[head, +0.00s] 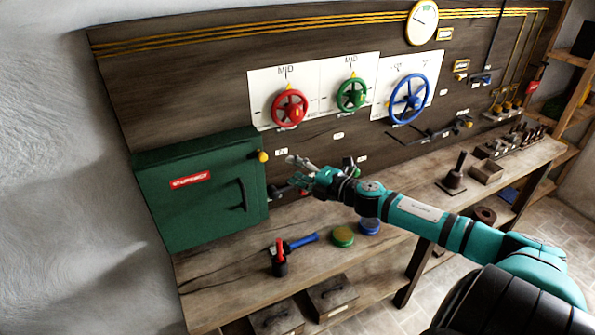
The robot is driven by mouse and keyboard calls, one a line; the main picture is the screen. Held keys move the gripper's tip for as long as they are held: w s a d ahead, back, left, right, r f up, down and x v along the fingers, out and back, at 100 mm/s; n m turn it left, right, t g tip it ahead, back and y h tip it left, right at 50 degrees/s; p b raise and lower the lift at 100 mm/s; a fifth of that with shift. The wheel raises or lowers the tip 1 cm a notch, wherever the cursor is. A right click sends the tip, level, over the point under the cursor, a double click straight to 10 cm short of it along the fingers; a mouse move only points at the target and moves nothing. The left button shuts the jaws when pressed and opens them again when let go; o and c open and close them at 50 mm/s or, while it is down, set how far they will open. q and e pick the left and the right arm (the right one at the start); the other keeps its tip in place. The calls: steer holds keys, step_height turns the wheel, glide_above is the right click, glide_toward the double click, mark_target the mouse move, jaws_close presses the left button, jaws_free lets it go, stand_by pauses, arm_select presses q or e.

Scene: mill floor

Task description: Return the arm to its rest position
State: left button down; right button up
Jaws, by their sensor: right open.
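My right arm (412,212) comes in from the lower right and reaches left across the wooden bench. My right gripper (287,178) is open at the end of it. It is above the back of the bench, just right of the green cabinet (205,205). Nothing shows clearly between its fingers. The gripper and wrist hide part of the back panel and small items behind them. My left gripper is not in view.
Red (290,107), green (352,94) and blue (409,98) handwheels are on the back panel. A blue-handled tool (303,240), a red-handled item (279,262) and a green-topped round tin (343,236) stand on the bench (215,287) below the arm.

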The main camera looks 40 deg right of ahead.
steer(key=shift+s, duration=0.1)
stand_by(0.5)
steer(key=s+a+f+m+g+h, duration=0.5)
steer(key=s+a+f+m+g, duration=0.1)
steer(key=s+a+f+m, duration=0.7)
steer(key=s+a+f+m+g+y, duration=0.1)
steer(key=s+a+f+m+g, duration=0.2)
steer(key=s+a, duration=0.45)
steer(key=s+a+f+m+g+y, duration=0.1)
steer(key=s+a+m+g+y, duration=0.2)
steer(key=s, duration=0.8)
step_height(320, 180, down, 34)
steer(key=s+a+g+h+b, duration=0.1)
steer(key=g+b, duration=0.1)
steer(key=b, duration=0.6)
steer(key=s+d+f+b, duration=0.1)
steer(key=s+f+b, duration=0.2)
steer(key=s+f, duration=0.5)
steer(key=s+d+f+g+b, duration=0.1)
steer(key=s+f+b, duration=0.2)
steer(key=s+f, duration=0.5)
step_height(320, 180, down, 6)
steer(key=shift+s+d+f+h+b, duration=0.2)
steer(key=shift+s+d+h+b, duration=0.1)
steer(key=shift+d, duration=0.1)
